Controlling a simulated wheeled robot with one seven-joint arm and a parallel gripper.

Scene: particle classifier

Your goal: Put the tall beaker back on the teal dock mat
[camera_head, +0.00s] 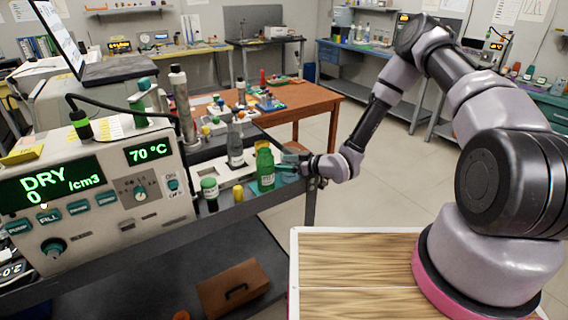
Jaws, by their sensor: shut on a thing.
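My gripper (287,166) reaches in from the right at the near right end of the bench and points left. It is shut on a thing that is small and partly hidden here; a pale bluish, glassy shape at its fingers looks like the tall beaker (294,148). A green bottle (265,170) stands just left of my fingers and hides part of them. A teal patch shows around my fingertips; I cannot tell whether it is the dock mat or part of the gripper.
A clear bottle (235,146), a green-capped jar (209,190) and a small yellow item (238,193) stand close by, left of my gripper. A large instrument (100,195) with green displays fills the left. A wooden table (300,101) stands behind. The floor beyond my arm is clear.

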